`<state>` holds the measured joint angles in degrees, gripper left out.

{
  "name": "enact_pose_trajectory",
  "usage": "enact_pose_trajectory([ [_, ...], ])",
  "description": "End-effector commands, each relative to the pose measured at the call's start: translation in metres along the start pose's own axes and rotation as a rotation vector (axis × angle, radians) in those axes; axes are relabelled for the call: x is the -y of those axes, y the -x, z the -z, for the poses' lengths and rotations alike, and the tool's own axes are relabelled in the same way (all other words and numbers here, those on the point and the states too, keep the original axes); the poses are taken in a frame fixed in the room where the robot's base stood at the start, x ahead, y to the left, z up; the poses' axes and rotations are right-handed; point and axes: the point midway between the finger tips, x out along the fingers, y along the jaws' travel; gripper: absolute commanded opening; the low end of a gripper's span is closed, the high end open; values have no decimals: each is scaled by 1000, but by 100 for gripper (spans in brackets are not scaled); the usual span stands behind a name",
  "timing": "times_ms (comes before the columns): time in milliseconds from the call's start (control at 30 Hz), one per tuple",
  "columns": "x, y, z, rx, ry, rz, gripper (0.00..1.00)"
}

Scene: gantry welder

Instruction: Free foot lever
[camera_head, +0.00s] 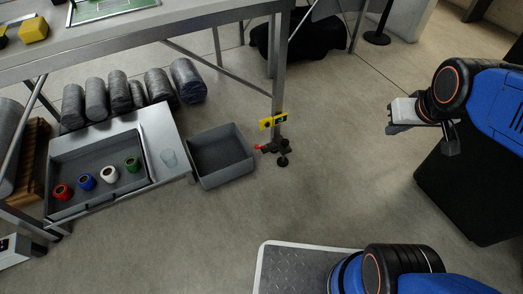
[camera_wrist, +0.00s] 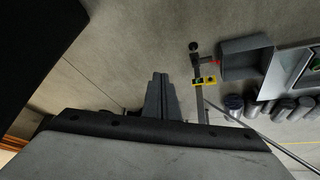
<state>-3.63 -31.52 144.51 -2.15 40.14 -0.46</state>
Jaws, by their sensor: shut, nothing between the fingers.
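The foot lever (camera_head: 268,148) is a small dark mechanism with a red tip, low on the metal table leg. A yellow plate (camera_head: 273,121) with a green mark is fixed to the leg just above it. The lever also shows in the wrist view (camera_wrist: 204,61), upper right of centre, near the yellow plate. My gripper (camera_head: 451,147) is well to the right of the lever, raised above the floor and touching nothing. In the wrist view its grey fingers (camera_wrist: 160,92) are together and empty. Whether anything blocks the lever is too small to tell.
An open grey bin (camera_head: 221,156) stands left of the lever. A tray (camera_head: 97,170) holds red, blue, white and green spools. Several grey rolls (camera_head: 134,92) lie behind it. A treadplate platform (camera_head: 300,270) is at the bottom. Floor (camera_head: 340,160) between gripper and lever is clear.

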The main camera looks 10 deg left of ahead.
Motion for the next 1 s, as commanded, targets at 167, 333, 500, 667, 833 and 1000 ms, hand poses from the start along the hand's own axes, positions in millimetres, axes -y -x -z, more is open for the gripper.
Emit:
enact_pose_trajectory([
  [167,8,-31,26,-16,38,6,0],
  [333,17,-60,49,-38,76,14,0],
  [500,28,-91,69,-60,111,24,0],
  [667,40,-120,85,-81,146,35,0],
  [833,55,-152,100,-104,183,51,0],
  [1000,72,-185,111,-126,219,69,0],
])
